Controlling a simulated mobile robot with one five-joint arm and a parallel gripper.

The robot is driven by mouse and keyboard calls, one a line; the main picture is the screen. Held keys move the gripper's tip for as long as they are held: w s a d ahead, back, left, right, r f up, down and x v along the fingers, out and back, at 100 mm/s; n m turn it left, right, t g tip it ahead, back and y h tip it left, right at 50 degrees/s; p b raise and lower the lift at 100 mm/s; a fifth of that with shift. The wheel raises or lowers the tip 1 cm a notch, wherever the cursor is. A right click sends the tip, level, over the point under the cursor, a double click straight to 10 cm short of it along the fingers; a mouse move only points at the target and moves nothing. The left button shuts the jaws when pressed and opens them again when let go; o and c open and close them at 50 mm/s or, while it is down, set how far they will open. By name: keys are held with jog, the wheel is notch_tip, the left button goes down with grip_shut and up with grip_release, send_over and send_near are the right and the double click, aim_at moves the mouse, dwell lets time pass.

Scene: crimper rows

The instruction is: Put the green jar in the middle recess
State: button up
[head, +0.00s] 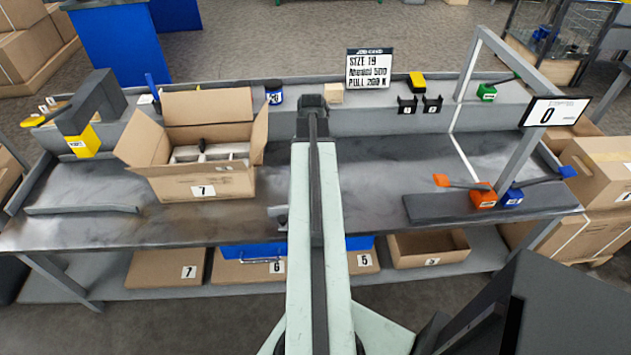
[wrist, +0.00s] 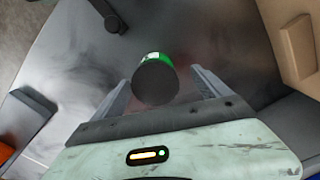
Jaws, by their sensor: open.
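The green jar (wrist: 164,58), with a round dark end turned towards the camera, is between the two fingers of my gripper (wrist: 160,84) in the wrist view. The fingers are spread to either side of it, and I cannot tell whether they touch it. In the head view my arm hides the jar and most of my gripper. An open cardboard box marked 7 (head: 190,187) stands on the bench left of my arm. It holds a pale insert (head: 222,149) with a dark item standing in it. Its recesses are hard to make out.
The box's cardboard side shows at the right of the wrist view (wrist: 297,42). A grey frame (head: 527,150) with orange and blue crimpers stands at the bench's right. The bench right of my arm (head: 375,165) is clear.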

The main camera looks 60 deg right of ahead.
jog(key=f+b, duration=0.4)
jog(key=f, duration=0.1)
jog(key=shift+s+d+f+b, duration=0.1)
jog(key=shift+s+b, duration=0.25)
jog(key=shift+b, duration=0.05)
jog(key=shift+r, duration=0.2)
grip_shut()
